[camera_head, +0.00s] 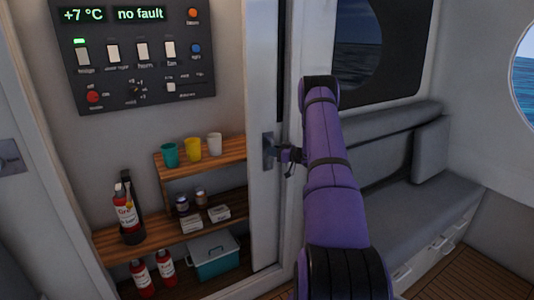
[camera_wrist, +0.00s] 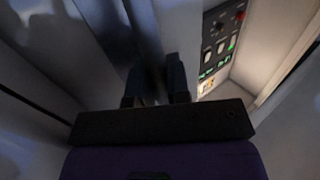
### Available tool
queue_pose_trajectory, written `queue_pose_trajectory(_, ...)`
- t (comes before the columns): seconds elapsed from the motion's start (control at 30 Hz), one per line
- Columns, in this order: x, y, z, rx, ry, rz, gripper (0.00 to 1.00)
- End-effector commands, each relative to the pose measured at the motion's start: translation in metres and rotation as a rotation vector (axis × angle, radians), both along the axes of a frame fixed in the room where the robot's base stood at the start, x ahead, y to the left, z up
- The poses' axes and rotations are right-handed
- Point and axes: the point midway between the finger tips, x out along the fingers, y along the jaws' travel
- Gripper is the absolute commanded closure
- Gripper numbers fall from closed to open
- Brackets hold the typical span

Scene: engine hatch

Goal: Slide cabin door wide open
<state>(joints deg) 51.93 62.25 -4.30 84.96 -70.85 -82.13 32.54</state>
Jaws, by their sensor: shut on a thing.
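The cabin door seems to be the narrow pale upright panel (camera_head: 264,225) in the middle of the head view, beside the shelves. A grey metal handle plate (camera_head: 268,151) is on it at mid height. My gripper (camera_head: 287,155) is at this handle, reaching in from the right, and is shut on it. In the wrist view the two dark fingers of my gripper (camera_wrist: 156,88) point at a greyish upright surface; the grip itself is dark and hard to make out. My purple arm hides part of the opening to the right of the panel.
Left are a switch panel (camera_head: 135,50), wooden shelves (camera_head: 215,155) with cups, jars and a fire extinguisher (camera_head: 127,212), and a teal box (camera_head: 213,256) below. Right is a grey bench seat (camera_head: 420,175) under a dark window. The switch panel also shows in the wrist view (camera_wrist: 220,45).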

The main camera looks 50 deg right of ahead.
Motion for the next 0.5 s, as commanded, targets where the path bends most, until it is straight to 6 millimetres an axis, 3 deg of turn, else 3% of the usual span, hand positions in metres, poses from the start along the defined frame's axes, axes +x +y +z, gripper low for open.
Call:
queue_pose_trajectory(0.33, 0.0002, -0.0015, 0.0011, 0.0, -0.002, -0.001, 1.0)
queue_pose_trajectory(0.37, 0.0003, -0.0015, 0.0011, 0.0, -0.002, -0.001, 0.79)
queue_pose_trajectory(0.4, 0.0003, -0.0014, 0.0011, 0.0, -0.002, -0.001, 0.7)
queue_pose_trajectory(0.47, 0.0004, -0.0013, 0.001, 0.0, -0.002, -0.001, 0.59)
queue_pose_trajectory(0.5, 0.0003, -0.0012, 0.0009, 0.0, -0.002, -0.001, 0.59)
